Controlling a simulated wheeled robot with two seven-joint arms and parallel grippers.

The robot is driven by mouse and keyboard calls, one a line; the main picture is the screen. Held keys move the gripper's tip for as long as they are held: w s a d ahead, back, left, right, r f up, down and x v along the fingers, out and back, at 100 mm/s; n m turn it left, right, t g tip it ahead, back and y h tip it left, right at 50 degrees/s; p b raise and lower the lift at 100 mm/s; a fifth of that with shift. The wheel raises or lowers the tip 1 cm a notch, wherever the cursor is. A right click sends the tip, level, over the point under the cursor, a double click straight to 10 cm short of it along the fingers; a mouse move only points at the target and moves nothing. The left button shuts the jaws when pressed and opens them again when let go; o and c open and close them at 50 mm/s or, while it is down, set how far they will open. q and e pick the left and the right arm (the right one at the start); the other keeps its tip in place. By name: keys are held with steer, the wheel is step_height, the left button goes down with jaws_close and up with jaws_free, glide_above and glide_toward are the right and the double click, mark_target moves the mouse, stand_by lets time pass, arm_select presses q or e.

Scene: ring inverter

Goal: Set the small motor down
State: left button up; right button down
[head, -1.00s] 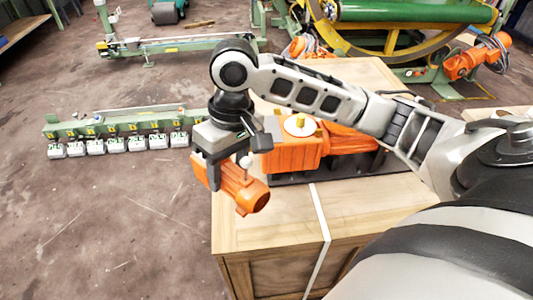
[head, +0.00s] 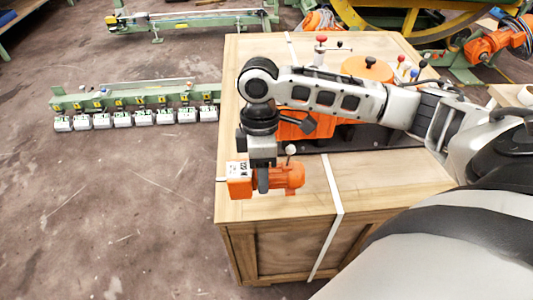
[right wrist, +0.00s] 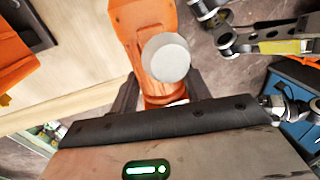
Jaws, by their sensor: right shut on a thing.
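The small orange motor (head: 288,176) is held in my right gripper (head: 263,182) at the front left corner of the wooden crate (head: 285,208). It lies roughly level, its shaft end pointing left past the crate's edge. Whether it touches the crate top or hangs just above it, I cannot tell. In the right wrist view the motor (right wrist: 138,25) sits between the dark fingers of the gripper (right wrist: 162,98), partly behind a pale round knob (right wrist: 166,57). My left gripper is not in view.
A larger orange machine (head: 297,125) on a dark base stands on the crate behind my right arm. A white strap (head: 334,190) crosses the crate top. A green rail with several white boxes (head: 140,117) stands on the floor at left. Bare crate top shows around the front left.

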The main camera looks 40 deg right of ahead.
steer(key=w+f, duration=0.1)
steer(key=w+d+f, duration=0.1)
steer(key=w+f, duration=0.1)
steer(key=w+d+f+b, duration=0.1)
steer(key=w+f, duration=0.1)
steer(key=shift+w+d+f, duration=0.1)
steer(key=shift+w+f, duration=0.05)
steer(key=shift+w, duration=0.1)
steer(key=shift+w+d+f, duration=0.15)
steer(key=shift+w+f, duration=0.2)
steer(key=shift+f, duration=0.15)
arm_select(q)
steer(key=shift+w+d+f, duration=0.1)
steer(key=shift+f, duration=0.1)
arm_select(e)
steer(key=shift+w+f, duration=0.15)
steer(key=shift+f, duration=1.5)
steer(key=shift+f, duration=0.1)
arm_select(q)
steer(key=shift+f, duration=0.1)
arm_select(e)
steer(key=c, duration=0.7)
jaws_free()
steer(key=shift+d+f, duration=0.1)
steer(key=shift+f, duration=0.05)
